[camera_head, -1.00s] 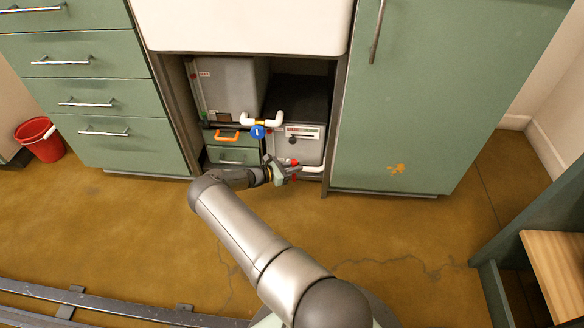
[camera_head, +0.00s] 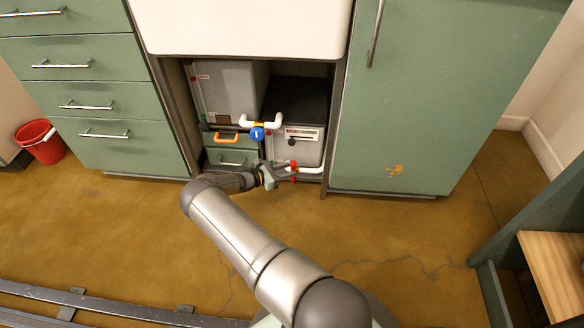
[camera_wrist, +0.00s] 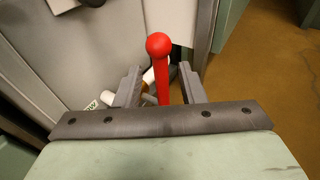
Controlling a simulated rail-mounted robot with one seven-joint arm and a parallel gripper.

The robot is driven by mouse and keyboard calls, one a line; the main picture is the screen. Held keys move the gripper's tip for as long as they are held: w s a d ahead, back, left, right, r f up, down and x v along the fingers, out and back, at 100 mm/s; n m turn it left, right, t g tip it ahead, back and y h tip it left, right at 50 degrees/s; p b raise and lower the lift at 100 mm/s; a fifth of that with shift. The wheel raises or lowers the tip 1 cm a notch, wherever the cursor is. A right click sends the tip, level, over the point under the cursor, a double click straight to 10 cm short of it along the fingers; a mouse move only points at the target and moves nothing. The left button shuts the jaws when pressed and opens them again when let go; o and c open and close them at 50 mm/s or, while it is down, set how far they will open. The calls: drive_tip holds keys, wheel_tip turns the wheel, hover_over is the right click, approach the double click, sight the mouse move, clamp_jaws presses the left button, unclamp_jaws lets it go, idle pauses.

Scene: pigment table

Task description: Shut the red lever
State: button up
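The red lever (camera_wrist: 162,75) shows in the wrist view as a red rod with a round ball end, standing between the two grey fingers of my gripper (camera_wrist: 160,85). A gap shows on each side of the rod, so the fingers are apart around it. In the head view the red lever (camera_head: 293,167) is small, at the lower front of the open bay under the sink, on white pipework. My gripper (camera_head: 283,172) is at it from the left. The lever's pivot is hidden behind my gripper in the wrist view.
White pipes with a blue handle (camera_head: 257,134) and an orange handle (camera_head: 228,138) are in the bay, beside grey boxes (camera_head: 297,142). Green cabinets flank the bay. A red bucket (camera_head: 42,142) stands far left. The floor in front is clear.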

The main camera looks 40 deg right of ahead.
drive_tip(key=p+v, duration=0.2)
drive_tip(key=v, duration=1.2)
drive_tip(key=shift+p, duration=0.4)
drive_tip(key=shift+a, duration=0.1)
drive_tip(key=s+a+r+m+g+y+p, duration=0.1)
drive_tip(key=s+a+r+m+y+p, duration=0.2)
drive_tip(key=r+p, duration=0.85)
drive_tip(key=s+a+r+m+y+p, duration=0.1)
drive_tip(key=s+r+m+y+p, duration=0.25)
drive_tip(key=r, duration=1.65)
drive_tip(key=s+a+r+m+g+y+p, duration=0.15)
drive_tip(key=s+r+m+y+p, duration=0.35)
drive_tip(key=r, duration=1.1)
drive_tip(key=s+a+r+m+t+y+p, duration=0.1)
drive_tip(key=s+a+r+p, duration=0.2)
drive_tip(key=s+r+p, duration=0.3)
drive_tip(key=s+a+r+m+t+y+p, duration=0.1)
drive_tip(key=s+a+r+p, duration=0.3)
drive_tip(key=s+r, duration=0.5)
drive_tip(key=s+a+r+m+t+y+p, duration=0.2)
drive_tip(key=s+r+p, duration=0.5)
drive_tip(key=r, duration=0.6)
drive_tip(key=shift+s+a+m+t+p, duration=0.4)
drive_tip(key=shift+a+p, duration=0.2)
drive_tip(key=shift+a, duration=0.2)
drive_tip(key=shift+r, duration=0.15)
